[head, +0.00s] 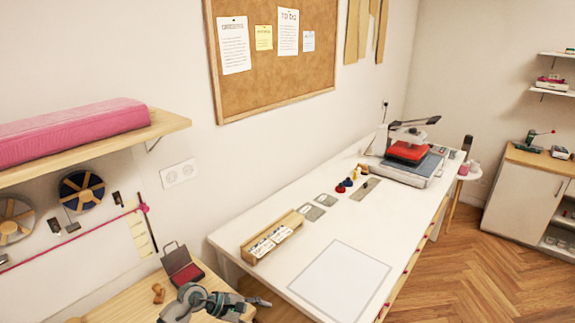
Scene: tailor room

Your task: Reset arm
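One arm of mine enters at the bottom edge, left of centre, in the head view. It appears to be my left arm, with its gripper (258,301) pointing right near the front left corner of the white table. The gripper is small and seen edge-on, so I cannot tell whether its fingers are open or shut. I see nothing clearly held in it. My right gripper is not in view.
A white table (270,284) holds a wooden card holder (272,236) and a heat press (408,152). A lower wooden table (135,301) bears a stamp pad (183,273) and a wooden stamp (158,293). The floor (490,255) at right is clear.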

